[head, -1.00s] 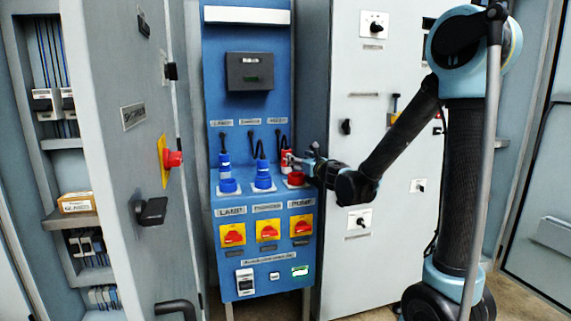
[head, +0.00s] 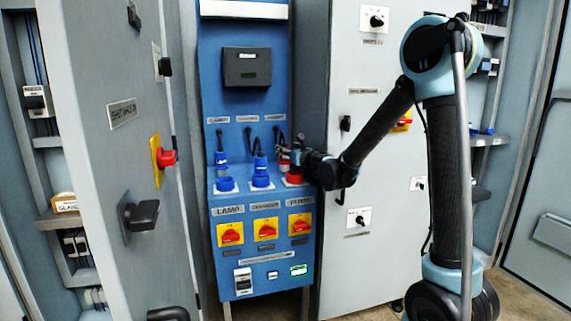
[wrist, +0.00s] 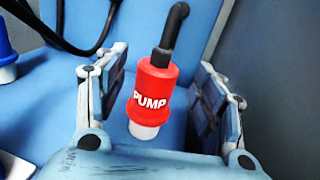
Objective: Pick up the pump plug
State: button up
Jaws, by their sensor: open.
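The pump plug (wrist: 153,88) is red with white PUMP lettering, a white lower end and a black bent cable at its top. In the wrist view it stands between the two fingers of my gripper (wrist: 160,66), with a visible gap on each side. My gripper is open around it and not shut on it. In the head view the plug (head: 284,164) is partly hidden by my gripper (head: 296,157), above and behind the red socket (head: 294,179) at the right of the blue panel.
Two blue plugs (head: 221,159) (head: 260,164) stand left of the pump plug, behind blue sockets (head: 226,185). A black cable (wrist: 75,45) runs close to my left finger in the wrist view. A grey cabinet (head: 365,180) flanks the panel, and an open door (head: 115,75) stands left.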

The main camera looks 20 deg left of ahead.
jog(key=x, duration=0.3)
jog(key=shift+w+a, duration=0.15)
jog(key=shift+a, duration=0.1)
jog(key=shift+c, duration=0.6)
grip_shut()
jog(key=shift+r, duration=0.15)
